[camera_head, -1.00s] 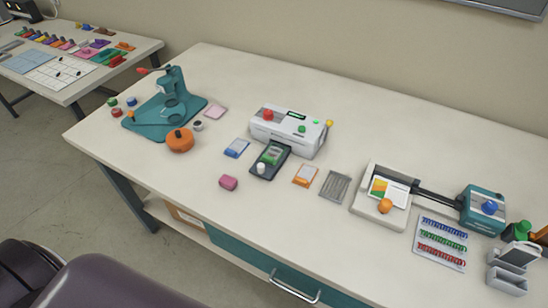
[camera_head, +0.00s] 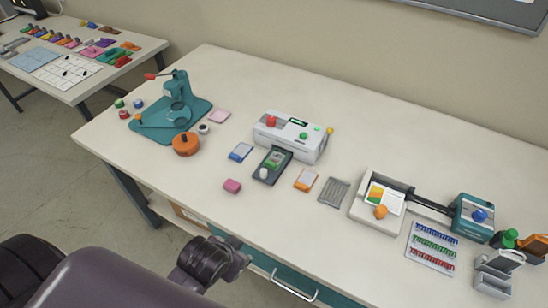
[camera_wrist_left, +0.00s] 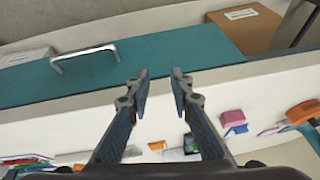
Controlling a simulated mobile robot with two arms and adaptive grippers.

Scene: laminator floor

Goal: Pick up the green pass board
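A green board (camera_head: 275,160) lies in a dark tray with a white knob, in front of the white laminator (camera_head: 290,138) in the head view. I take it as the green pass board. Part of a green piece (camera_wrist_left: 191,144) also shows beside a finger in the left wrist view. My left gripper (camera_head: 238,243) is at the table's front edge, apart from the board and nearer the front. In the left wrist view its fingers (camera_wrist_left: 160,80) are spread with nothing between them. My right gripper is not in view.
A pink block (camera_head: 232,186), a blue card (camera_head: 240,152) and an orange card (camera_head: 306,180) lie around the tray. A grey ridged tray (camera_head: 334,192) is to the right. A teal drawer (camera_wrist_left: 190,55) is below the tabletop. The front strip of tabletop is mostly clear.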

